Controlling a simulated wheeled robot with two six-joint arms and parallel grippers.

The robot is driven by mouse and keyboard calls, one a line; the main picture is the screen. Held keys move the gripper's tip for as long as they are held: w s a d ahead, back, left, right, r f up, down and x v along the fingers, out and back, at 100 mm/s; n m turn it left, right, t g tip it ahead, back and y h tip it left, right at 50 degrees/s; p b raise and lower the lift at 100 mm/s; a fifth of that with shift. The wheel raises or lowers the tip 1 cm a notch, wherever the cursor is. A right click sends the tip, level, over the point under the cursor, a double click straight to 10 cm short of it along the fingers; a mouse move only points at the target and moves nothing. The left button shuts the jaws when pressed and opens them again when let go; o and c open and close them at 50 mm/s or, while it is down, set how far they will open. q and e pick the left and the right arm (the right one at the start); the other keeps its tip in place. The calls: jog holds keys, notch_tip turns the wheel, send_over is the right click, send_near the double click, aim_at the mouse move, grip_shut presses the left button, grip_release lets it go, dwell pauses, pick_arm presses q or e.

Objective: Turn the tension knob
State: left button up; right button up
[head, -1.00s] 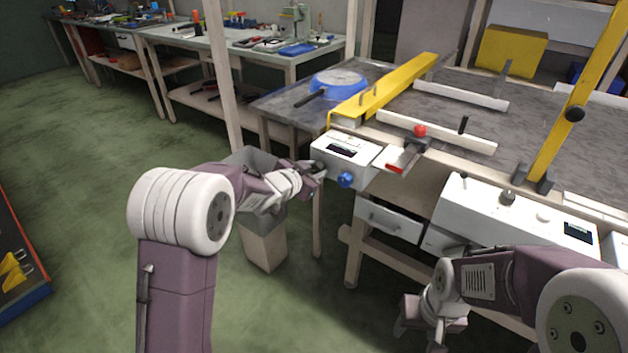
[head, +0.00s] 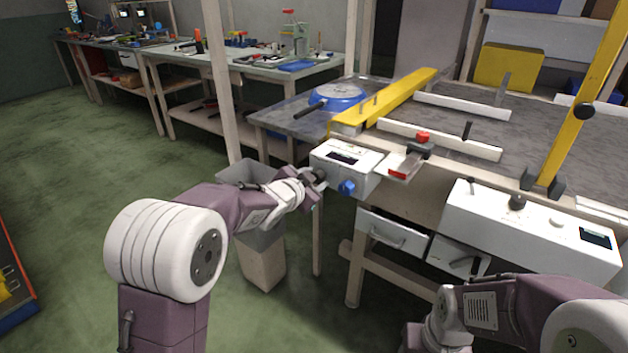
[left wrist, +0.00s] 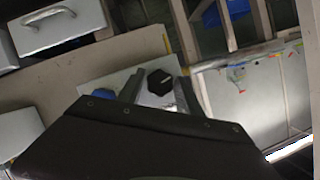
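A white control box (head: 345,162) with a dark display is fixed at the near left corner of the work table. It carries a blue knob (head: 347,187) on its front and a black knob (head: 320,174) on its left side; I cannot tell by label which is the tension knob. My left gripper (head: 312,178) is at the black knob. In the left wrist view the black knob (left wrist: 159,82) lies between the two open fingers (left wrist: 161,88), with little room either side. The blue knob (left wrist: 103,92) is beside the left finger. My right gripper (head: 415,338) is low, mostly cut off by the picture edge.
A grey bin (head: 262,255) stands under my left forearm. A yellow guide bar (head: 395,98) and a blue pan (head: 337,95) are on the table. A red-tipped clamp (head: 411,158) sits right of the box. A second white panel (head: 530,225) is further right.

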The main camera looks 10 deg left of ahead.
pick_arm(q)
jog(key=shift+o, duration=0.4)
jog(key=p+v, duration=0.3)
jog(key=v, duration=0.6)
